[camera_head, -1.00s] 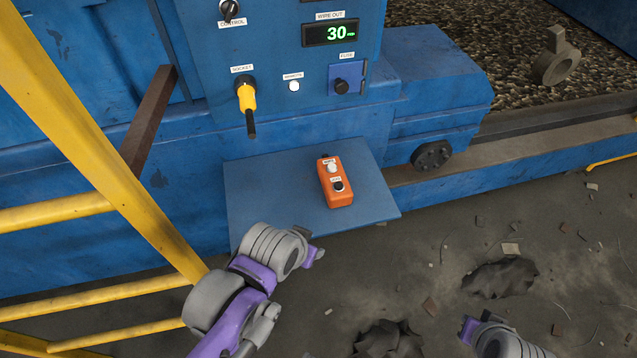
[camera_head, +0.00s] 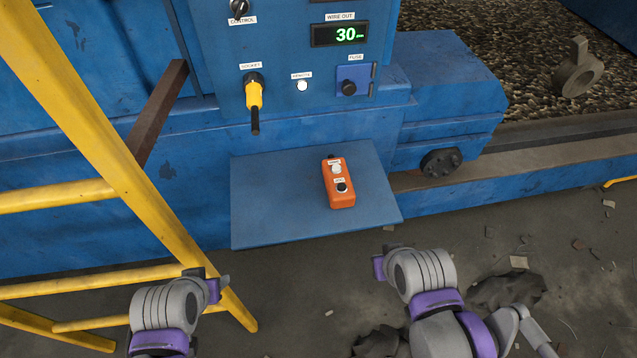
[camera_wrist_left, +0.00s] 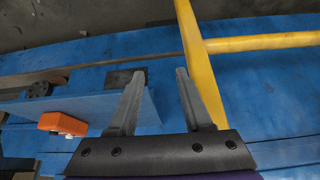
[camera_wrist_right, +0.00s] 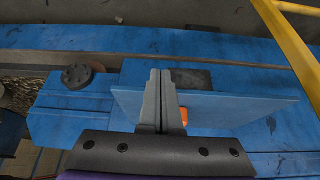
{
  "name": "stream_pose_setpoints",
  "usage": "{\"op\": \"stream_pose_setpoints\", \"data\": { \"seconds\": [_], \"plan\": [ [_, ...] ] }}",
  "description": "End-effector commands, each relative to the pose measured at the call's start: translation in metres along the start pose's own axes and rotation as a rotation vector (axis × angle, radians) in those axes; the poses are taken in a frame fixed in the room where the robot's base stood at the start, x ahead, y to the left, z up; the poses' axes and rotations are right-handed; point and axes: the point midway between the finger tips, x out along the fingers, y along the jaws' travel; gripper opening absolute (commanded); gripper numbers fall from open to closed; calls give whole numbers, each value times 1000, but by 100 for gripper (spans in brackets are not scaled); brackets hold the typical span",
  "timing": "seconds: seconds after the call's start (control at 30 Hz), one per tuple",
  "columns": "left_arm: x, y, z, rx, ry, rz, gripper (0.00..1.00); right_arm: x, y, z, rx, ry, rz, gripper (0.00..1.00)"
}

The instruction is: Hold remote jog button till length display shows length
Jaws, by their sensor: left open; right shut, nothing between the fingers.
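The orange remote (camera_head: 338,194) lies on the blue shelf (camera_head: 262,205), with a white button (camera_head: 336,169) at its far end and a black button (camera_head: 342,187) nearer; their labels are too small to read. My left gripper (camera_wrist_left: 160,85) is open and empty, left of and below the shelf, near the yellow rail. My right gripper (camera_wrist_right: 161,78) is shut and empty, in front of the shelf's near right edge. In the right wrist view its fingers hide most of the remote (camera_wrist_right: 184,117).
A yellow railing (camera_head: 110,140) stands at the left, close to my left arm. A yellow plug (camera_head: 254,95) sits in the socket on the blue panel, beside a white remote lamp (camera_head: 302,86) and fuse knob (camera_head: 349,87). Debris litters the floor at the right.

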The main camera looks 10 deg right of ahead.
Motion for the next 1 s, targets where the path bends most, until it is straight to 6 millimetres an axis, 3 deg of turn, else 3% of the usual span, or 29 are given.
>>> {"op": "stream_pose_setpoints", "data": {
  "seconds": [0.27, 0.4, 0.47, 0.57, 0.8, 1.0],
  "plan": [
    [0, 0, 0, 0, 0, 0, 50, 0, 0, 0, 0, 0, 0, 0],
    [-2, 0, -2, 0, 2, 0, 75, -2, -1, -6, -50, -11, 9, 0],
    [-4, 0, -5, 0, 5, 0, 75, -5, -2, -17, -129, -28, 26, 0],
    [-10, 0, -13, 0, 12, 0, 75, -11, -4, -46, -357, -78, 80, 0],
    [-26, 0, -37, 0, 39, 0, 75, -26, -22, -151, -1061, -255, 293, 0],
    [-33, 0, -50, 0, 54, 0, 75, -34, -48, -214, -1431, -383, 453, 0]
  ]
}}
